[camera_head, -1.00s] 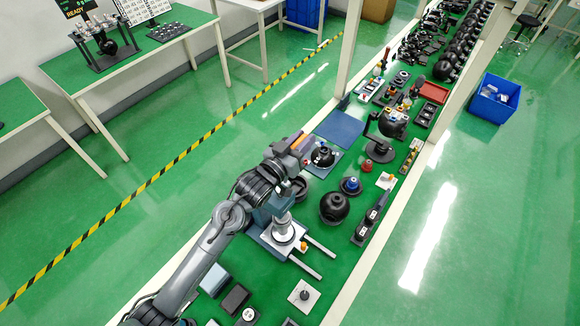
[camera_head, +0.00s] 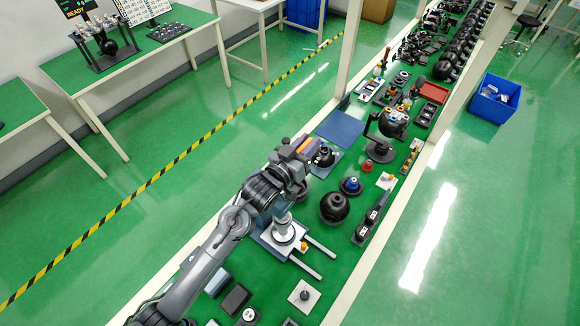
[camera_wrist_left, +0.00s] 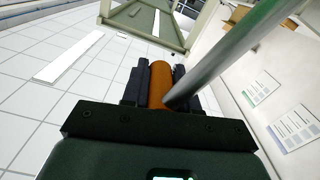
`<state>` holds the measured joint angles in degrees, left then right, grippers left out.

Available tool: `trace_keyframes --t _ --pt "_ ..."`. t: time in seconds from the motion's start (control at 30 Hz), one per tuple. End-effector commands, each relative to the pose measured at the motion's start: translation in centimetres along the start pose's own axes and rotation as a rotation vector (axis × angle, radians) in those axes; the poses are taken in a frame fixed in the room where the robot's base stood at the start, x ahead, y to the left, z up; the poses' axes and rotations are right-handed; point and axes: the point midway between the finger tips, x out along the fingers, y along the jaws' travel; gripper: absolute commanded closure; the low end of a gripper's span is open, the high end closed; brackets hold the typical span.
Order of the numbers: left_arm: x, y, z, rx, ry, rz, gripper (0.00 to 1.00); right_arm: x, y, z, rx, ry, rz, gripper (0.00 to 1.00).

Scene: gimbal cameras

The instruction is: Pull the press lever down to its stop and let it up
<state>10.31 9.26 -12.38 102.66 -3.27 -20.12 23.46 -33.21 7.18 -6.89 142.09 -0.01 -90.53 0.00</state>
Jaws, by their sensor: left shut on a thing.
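The press lever's orange handle (camera_wrist_left: 160,78) is between the fingers of my left gripper (camera_wrist_left: 158,88), which is shut on it. A grey metal rod (camera_wrist_left: 225,55) runs from the handle to the upper right in the left wrist view. In the head view my left gripper (camera_head: 300,153) is above the bench, and its arm partly covers the press. The press's silver round part (camera_head: 283,230) and pale base (camera_head: 277,248) with two rails show below the arm. My right gripper is not in view.
A black round part (camera_head: 334,207) and a small blue-topped part (camera_head: 351,185) stand to the right of the press. A black stand (camera_head: 380,150) is beyond them. The long green bench holds several other fixtures. A blue bin (camera_head: 494,98) stands on the floor at right.

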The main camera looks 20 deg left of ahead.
Motion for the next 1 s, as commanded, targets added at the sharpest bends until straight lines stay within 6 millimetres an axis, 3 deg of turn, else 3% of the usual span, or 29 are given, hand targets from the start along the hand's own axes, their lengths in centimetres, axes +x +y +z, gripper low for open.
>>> trace_keyframes --t 0.2,0.63,1.0 --pt "0.0 1.0 0.7 -0.006 -0.005 0.000 1.00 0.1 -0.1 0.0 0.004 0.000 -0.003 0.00" --pt "0.0 1.3 1.0 -0.005 -0.008 0.001 1.00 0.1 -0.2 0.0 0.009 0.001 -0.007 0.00" --pt "0.0 3.2 2.3 -0.006 -0.008 0.000 1.00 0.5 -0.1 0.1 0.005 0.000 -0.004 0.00"
